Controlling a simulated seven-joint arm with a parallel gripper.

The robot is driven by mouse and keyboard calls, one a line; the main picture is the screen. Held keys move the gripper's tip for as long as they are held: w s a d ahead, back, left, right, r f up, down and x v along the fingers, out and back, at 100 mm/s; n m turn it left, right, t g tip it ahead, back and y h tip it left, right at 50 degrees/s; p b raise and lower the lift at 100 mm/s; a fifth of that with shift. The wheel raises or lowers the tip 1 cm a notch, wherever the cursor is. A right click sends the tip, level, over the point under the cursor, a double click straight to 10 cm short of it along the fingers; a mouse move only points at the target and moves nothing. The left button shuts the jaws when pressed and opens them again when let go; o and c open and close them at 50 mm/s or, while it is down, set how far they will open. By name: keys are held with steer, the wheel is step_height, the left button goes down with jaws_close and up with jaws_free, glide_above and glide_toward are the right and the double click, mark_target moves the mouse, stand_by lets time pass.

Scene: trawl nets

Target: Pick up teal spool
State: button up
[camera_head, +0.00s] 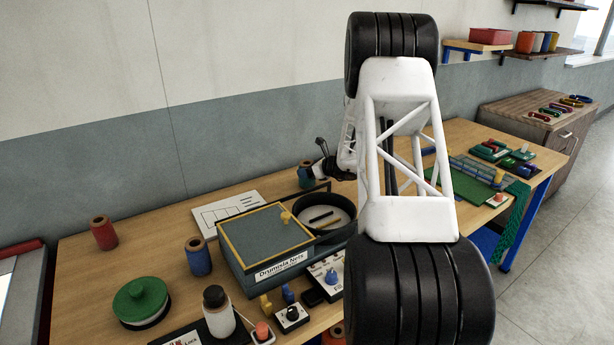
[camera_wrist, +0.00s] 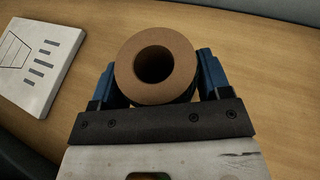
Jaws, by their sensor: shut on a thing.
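The teal spool (camera_head: 306,176) is at the back of the bench, behind the round dark pan, with its brown core end facing up. It also shows in the wrist view, where its brown ring end (camera_wrist: 157,65) and hollow core face the camera. My gripper (camera_wrist: 155,80) is shut on the spool, with one blue finger on each side of it. In the head view, my gripper (camera_head: 321,168) reaches the spool from the right. The spool's base is hidden, so I cannot tell whether it touches the bench.
A round dark pan (camera_head: 352,211) and a box with a grey-green lid (camera_head: 262,237) stand in front of the spool. A blue spool (camera_head: 198,257) and a red spool (camera_head: 103,233) stand to the left. A white printed card (camera_head: 226,211) lies nearby, also in the wrist view (camera_wrist: 38,62).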

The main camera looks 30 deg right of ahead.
steer(key=shift+c, duration=1.1)
steer(key=shift+r, duration=0.2)
step_height(320, 180, up, 10)
steer(key=shift+f, duration=0.15)
stand_by(0.6)
